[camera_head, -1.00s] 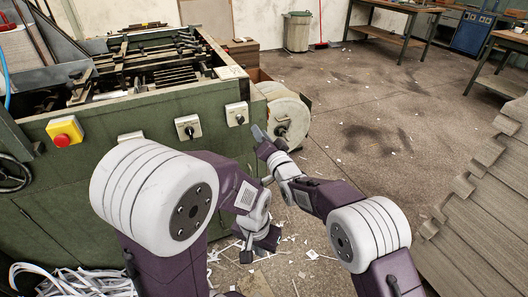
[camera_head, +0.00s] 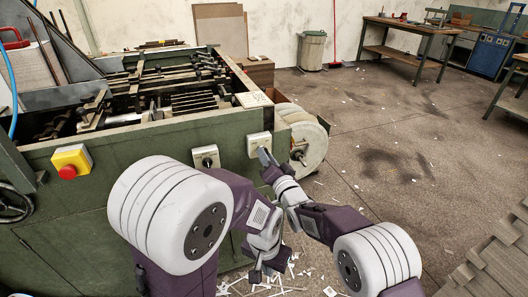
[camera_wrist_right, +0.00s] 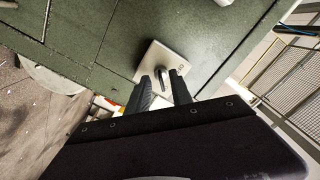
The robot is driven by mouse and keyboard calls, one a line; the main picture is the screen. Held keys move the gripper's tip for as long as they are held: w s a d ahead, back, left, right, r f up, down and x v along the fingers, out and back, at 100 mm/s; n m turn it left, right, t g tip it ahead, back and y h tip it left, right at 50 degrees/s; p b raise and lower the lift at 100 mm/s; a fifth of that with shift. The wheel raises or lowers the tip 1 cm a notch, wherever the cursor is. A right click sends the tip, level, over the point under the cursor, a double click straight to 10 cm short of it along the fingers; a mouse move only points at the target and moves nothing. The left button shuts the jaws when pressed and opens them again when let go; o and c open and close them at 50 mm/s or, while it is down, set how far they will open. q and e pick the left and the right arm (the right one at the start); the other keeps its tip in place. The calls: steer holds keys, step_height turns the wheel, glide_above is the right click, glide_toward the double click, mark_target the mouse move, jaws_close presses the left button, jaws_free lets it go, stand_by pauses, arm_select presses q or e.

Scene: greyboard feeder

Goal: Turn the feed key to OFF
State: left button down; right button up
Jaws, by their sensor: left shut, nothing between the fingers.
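Two pale switch plates with dark knobs are on the green machine's front: a left one (camera_head: 206,156) and a right one (camera_head: 258,142). I cannot read their labels or settings, so I cannot tell which is the feed key. My right gripper (camera_head: 266,158) is at the right plate. In the right wrist view the plate (camera_wrist_right: 150,60) carries a grey key-like knob (camera_wrist_right: 163,76). My right gripper (camera_wrist_right: 163,84) is open, its fingers apart on either side of the knob's line; contact is unclear. My left gripper (camera_head: 258,274) is shut and empty, low before the machine.
A red button on a yellow box (camera_head: 72,162) is on the machine's front at left. A large pale reel (camera_head: 305,145) sits just right of the right switch plate. Paper scraps litter the floor below. Open floor (camera_head: 400,130) lies to the right.

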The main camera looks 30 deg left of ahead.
steer(key=shift+s+d+r, duration=0.15)
steer(key=shift+d, duration=0.05)
steer(key=shift+s+d+r, duration=0.1)
steer(key=c, duration=0.4)
jaws_close()
arm_select(q)
steer(key=shift+s+d+r, duration=0.1)
steer(key=shift+s+d, duration=0.05)
steer(key=shift+d, duration=0.1)
step_height(320, 180, down, 7)
steer(key=b, duration=0.7)
arm_select(e)
steer(key=shift+n, duration=8.9)
